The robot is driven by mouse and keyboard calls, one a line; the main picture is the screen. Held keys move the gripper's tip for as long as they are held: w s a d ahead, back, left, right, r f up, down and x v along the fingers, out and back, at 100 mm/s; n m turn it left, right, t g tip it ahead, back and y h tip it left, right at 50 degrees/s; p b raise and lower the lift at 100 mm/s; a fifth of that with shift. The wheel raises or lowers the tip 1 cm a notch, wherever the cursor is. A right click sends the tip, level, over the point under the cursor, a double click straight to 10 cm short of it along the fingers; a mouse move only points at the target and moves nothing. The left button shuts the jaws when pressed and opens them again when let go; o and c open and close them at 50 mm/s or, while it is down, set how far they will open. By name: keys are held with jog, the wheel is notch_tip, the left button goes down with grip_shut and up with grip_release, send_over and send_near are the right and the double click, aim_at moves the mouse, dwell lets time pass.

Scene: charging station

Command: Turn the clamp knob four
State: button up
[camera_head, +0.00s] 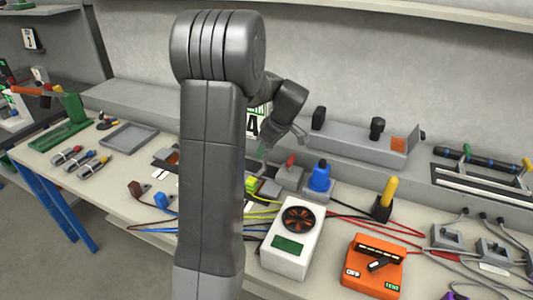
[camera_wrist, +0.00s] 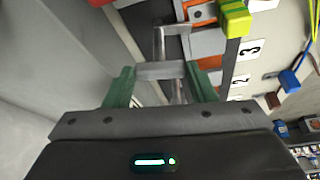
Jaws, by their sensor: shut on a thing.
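My gripper (camera_wrist: 160,82) has green fingers and is shut on a grey metal clamp knob (camera_wrist: 160,70), whose crossbar lies between the fingers in the wrist view. No number on this knob can be read, so I cannot tell which one it is. White labels "3" (camera_wrist: 248,49) and "2" (camera_wrist: 240,81) lie to its right, beside orange and grey blocks. In the head view my arm covers much of the clamp area, and only a bit of a green finger (camera_head: 262,151) shows, near the back ledge.
A yellow block (camera_wrist: 236,18) stands close to the gripper's upper right in the wrist view. In the head view, a blue knob (camera_head: 320,176), a white fan box (camera_head: 293,243) and an orange meter (camera_head: 374,266) stand to the right. Loose cables cross the bench.

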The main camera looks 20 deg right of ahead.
jog(key=shift+w+d+n+y+b, duration=0.15)
jog(key=shift+n+y+b, duration=0.25)
jog(key=shift+n, duration=0.7)
jog(key=shift+g, duration=0.3)
jog(key=o, duration=1)
jog(key=shift+r, duration=0.1)
jog(key=v, duration=1.3)
jog(key=shift+s+d+r, duration=0.1)
jog(key=shift+s+r, duration=0.1)
jog(key=shift+r, duration=0.1)
jog(key=shift+f, duration=0.1)
jog(key=x, duration=1.3)
jog(key=shift+w+f, duration=0.1)
jog(key=shift+f, duration=0.2)
